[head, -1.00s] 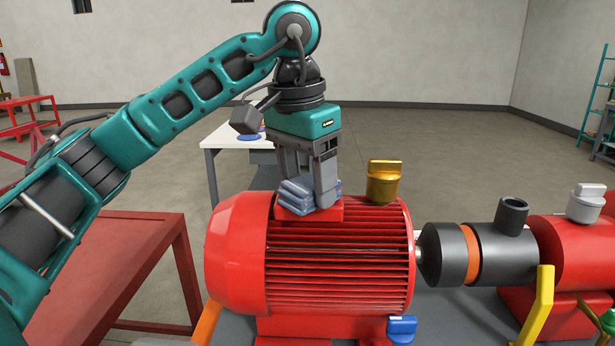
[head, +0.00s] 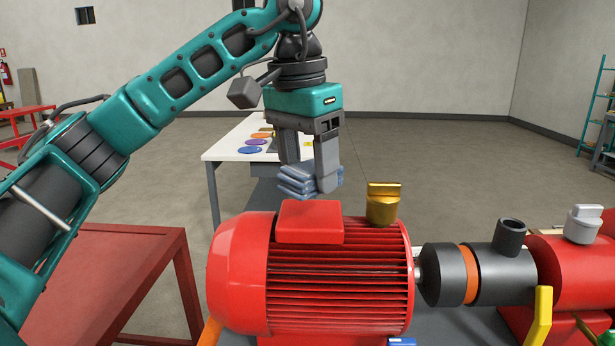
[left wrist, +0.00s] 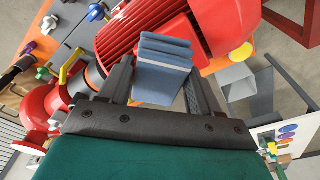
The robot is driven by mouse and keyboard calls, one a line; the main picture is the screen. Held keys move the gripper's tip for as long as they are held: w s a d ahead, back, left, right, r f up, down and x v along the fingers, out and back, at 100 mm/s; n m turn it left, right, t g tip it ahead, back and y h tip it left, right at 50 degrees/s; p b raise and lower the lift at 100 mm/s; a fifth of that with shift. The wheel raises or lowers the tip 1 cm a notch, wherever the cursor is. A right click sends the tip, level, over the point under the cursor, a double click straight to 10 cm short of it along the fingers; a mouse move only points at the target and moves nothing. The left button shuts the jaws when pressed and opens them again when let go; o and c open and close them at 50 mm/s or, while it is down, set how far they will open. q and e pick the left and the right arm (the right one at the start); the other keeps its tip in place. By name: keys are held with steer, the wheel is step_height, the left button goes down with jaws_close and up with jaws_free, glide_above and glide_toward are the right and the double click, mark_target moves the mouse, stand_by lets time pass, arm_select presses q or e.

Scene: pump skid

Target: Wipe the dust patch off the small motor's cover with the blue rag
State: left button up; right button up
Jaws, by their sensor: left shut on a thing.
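The red small motor (head: 340,285) stands in the middle of the head view, with a raised red box-shaped cover (head: 310,222) on top. The visible faces of the cover look plain red; I see no dust patch on them. My left gripper (head: 310,185) is shut on the folded blue rag (head: 297,183) and holds it just above and behind the cover, apart from it. In the left wrist view the rag (left wrist: 163,62) sits between the fingers, with the red motor (left wrist: 150,28) beyond it. My right gripper is not in view.
A yellow cap (head: 383,203) stands on the motor right of the cover. A dark coupling (head: 470,273) and a red unit (head: 575,265) lie further right. A red table (head: 110,265) is at left, a white table (head: 228,150) behind.

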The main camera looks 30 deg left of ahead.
arm_select(q)
steer(key=shift+r, duration=1.6)
steer(key=shift+f, duration=0.1)
